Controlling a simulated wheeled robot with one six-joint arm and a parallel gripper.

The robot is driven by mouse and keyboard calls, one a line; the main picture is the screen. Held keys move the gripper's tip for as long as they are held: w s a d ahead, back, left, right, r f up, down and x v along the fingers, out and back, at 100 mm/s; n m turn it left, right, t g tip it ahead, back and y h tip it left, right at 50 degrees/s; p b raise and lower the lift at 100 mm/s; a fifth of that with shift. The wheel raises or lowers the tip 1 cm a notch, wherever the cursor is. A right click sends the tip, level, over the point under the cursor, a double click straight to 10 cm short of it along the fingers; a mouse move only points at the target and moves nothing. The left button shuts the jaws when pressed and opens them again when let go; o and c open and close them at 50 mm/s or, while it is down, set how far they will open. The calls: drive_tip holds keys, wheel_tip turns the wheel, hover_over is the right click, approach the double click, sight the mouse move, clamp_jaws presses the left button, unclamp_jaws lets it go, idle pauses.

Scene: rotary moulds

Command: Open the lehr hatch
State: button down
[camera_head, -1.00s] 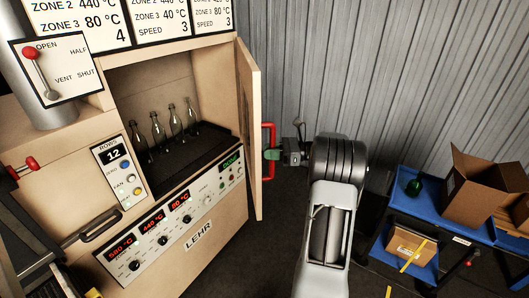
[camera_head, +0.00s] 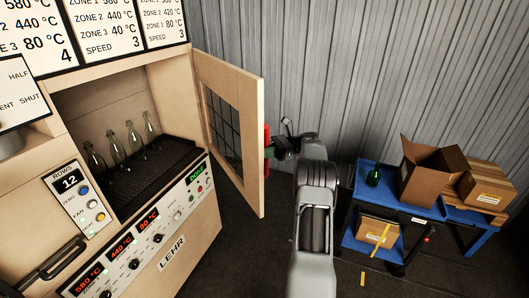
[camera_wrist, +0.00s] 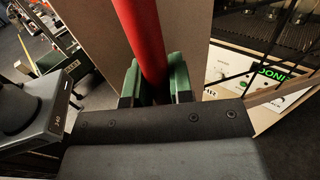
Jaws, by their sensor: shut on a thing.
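The lehr (camera_head: 140,228) is a cream cabinet at the left of the head view. Its hatch (camera_head: 250,155) is a hinged cream door with a dark mesh window, and it stands swung open on the right side of the opening. My gripper (camera_head: 269,150) is shut on the red hatch handle (camera_head: 267,137). In the wrist view, the green fingertips (camera_wrist: 157,82) sit on both sides of the red bar (camera_wrist: 146,40). Part of the handle is hidden behind the door edge in the head view.
Several clear bottles (camera_head: 135,142) stand on the dark belt (camera_head: 150,168) inside the lehr. A blue cart (camera_head: 392,206) with cardboard boxes (camera_head: 430,172) and a green bottle (camera_head: 374,176) stands at the right. A corrugated wall (camera_head: 330,70) is behind the door.

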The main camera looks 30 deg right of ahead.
drive_tip(key=shift+f, duration=0.15)
drive_tip(key=c, duration=1)
unclamp_jaws()
